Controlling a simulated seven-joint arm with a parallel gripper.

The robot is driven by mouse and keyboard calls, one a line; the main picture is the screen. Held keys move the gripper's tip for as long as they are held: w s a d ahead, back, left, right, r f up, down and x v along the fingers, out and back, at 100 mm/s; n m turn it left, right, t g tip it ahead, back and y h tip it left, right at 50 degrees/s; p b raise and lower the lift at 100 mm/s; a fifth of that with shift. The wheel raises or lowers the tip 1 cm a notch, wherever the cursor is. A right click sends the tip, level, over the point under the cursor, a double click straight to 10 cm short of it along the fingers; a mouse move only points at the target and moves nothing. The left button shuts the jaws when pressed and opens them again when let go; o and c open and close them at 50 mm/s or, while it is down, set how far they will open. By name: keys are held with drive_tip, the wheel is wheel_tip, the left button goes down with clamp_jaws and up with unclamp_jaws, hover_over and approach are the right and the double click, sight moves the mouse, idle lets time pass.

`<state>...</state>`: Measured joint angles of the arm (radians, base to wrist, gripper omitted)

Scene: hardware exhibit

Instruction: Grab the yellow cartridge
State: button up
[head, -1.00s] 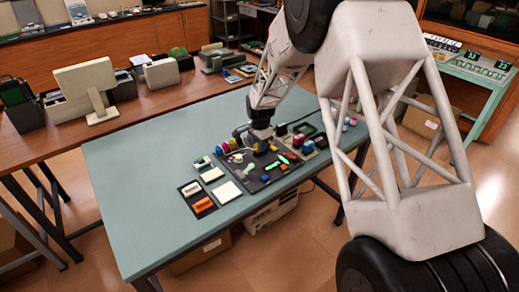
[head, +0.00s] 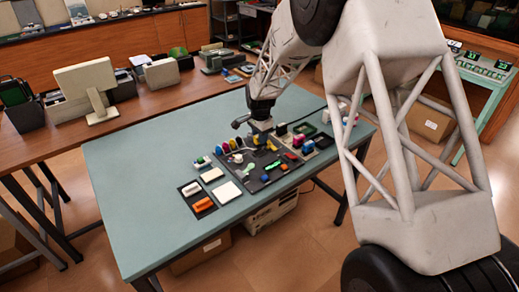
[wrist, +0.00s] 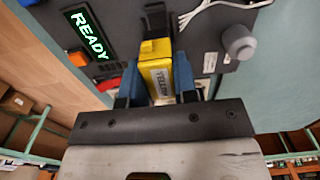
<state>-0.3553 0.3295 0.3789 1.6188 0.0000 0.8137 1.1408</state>
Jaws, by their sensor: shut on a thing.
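The yellow cartridge (wrist: 157,50) is in the wrist view, a yellow block with a pale label printed in dark letters. My gripper (wrist: 158,84) has its blue-grey fingers closed on both sides of it. Part of the cartridge's lower end is hidden by the gripper body. In the head view my gripper (head: 261,126) is above the back part of the dark panel on the table.
A teal table (head: 150,175) carries a dark panel (head: 262,182) with several small coloured parts. In the wrist view a green READY sign (wrist: 88,34) and a grey knob (wrist: 238,43) flank the cartridge. The table's left side is clear.

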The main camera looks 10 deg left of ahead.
drive_tip(key=shift+r, duration=1.25)
